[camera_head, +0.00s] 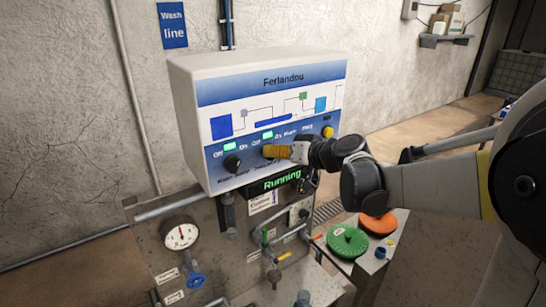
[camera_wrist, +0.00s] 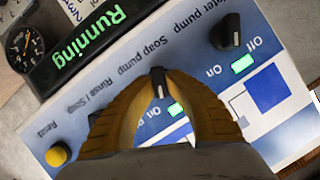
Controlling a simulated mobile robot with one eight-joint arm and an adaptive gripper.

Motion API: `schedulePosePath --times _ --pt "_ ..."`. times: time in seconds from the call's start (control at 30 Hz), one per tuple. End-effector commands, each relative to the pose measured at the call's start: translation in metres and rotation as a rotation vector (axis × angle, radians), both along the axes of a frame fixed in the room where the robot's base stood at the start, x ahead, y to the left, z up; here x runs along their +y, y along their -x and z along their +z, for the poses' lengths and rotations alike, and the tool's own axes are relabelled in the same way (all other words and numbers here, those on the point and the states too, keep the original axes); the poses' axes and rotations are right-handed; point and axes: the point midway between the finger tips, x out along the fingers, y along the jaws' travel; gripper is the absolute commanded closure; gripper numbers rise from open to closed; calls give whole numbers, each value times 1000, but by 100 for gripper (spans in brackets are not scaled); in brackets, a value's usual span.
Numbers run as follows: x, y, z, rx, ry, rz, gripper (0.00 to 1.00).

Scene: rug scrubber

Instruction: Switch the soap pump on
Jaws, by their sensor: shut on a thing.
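The white and blue control box (camera_head: 262,83) is on the wall side in the head view. Its soap pump knob (camera_wrist: 158,80), black with a pale mark, stands between the yellow fingers of my gripper (camera_wrist: 158,90) in the wrist view. My gripper is shut on this knob. The knob's mark points toward the bottom of the wrist picture. The soap pump lamp (camera_wrist: 175,108) glows green between the fingers. My gripper (camera_head: 272,152) is at the box's front in the head view, where it hides the knob.
The water pump knob (camera_head: 232,162) is close left of my gripper, with its green lamp (camera_head: 229,146) lit. A yellow reset button (camera_head: 328,132) is to the right. The display (camera_head: 282,180) below reads "Running". A gauge (camera_head: 181,237), valves and a green disc (camera_head: 347,241) are lower down.

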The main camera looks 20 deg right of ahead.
Motion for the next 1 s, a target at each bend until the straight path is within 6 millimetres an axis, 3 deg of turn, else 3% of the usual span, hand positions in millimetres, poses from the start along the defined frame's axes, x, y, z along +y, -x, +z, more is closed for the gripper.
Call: schedulePosePath --times 0.77,0.8,0.83,1.0 --pt "0 -1 1 30 -96 0 100" --pt "0 -1 1 30 -96 0 73" --pt "0 -1 1 30 -96 0 64" --pt "0 -1 0 30 -95 1 62"
